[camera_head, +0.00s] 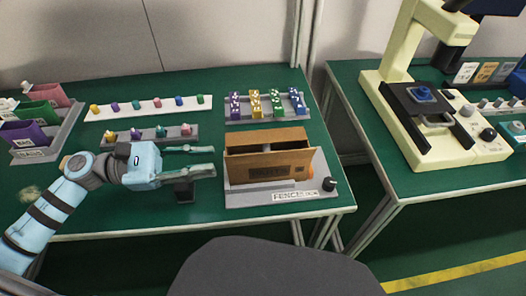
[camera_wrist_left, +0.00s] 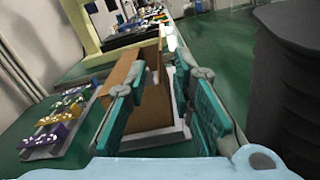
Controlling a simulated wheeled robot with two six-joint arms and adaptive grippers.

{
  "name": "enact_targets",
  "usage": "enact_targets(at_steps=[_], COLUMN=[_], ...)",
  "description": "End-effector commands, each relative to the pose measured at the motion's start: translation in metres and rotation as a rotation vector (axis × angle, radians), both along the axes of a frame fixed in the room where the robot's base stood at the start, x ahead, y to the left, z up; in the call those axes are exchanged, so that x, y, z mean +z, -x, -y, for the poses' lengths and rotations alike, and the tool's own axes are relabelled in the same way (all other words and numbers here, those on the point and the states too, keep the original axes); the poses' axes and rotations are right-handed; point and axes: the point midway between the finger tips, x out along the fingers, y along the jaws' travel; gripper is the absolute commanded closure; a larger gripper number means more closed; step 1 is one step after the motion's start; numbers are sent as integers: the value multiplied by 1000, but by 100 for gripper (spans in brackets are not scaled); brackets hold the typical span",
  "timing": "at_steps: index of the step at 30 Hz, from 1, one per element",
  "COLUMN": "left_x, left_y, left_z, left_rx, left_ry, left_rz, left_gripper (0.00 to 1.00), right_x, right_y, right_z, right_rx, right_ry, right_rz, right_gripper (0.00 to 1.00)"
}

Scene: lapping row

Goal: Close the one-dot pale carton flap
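A brown carton (camera_head: 270,168) stands on a pale base plate (camera_head: 275,198) marked FENCE, near the front right of the left table. A lighter brown panel (camera_head: 266,139) slopes behind its front wall; I cannot tell which flap carries one dot. A dark label is on the front wall. My left gripper (camera_head: 203,160) is open and empty just left of the carton, its fingers pointing at it. In the left wrist view the carton (camera_wrist_left: 148,105) shows between and beyond the two teal fingers (camera_wrist_left: 163,85). My right gripper is not in view.
An orange part (camera_head: 310,172) and black knob (camera_head: 330,185) sit at the base's right end. Behind the carton is a rack of coloured blocks (camera_head: 266,104). Small coloured pieces line two strips (camera_head: 150,107) at the back left. A cream machine (camera_head: 440,130) stands on the right table.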

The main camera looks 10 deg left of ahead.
Motion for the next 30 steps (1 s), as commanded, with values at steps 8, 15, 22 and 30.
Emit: enact_targets(at_steps=[8, 15, 22, 30], left_x=[4, 2, 1, 1], left_y=[-22, -34, -37, -37], left_z=[68, 106, 113, 112], left_rx=[0, 1, 2, 2], left_ry=[14, 10, 5, 5], left_rz=[3, -2, -5, -4], left_gripper=[78, 78, 78, 100], right_x=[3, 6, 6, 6], right_y=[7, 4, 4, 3], right_z=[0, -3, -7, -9], right_rx=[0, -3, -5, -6], right_ry=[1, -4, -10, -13], right_rz=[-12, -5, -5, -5], right_gripper=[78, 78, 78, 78])
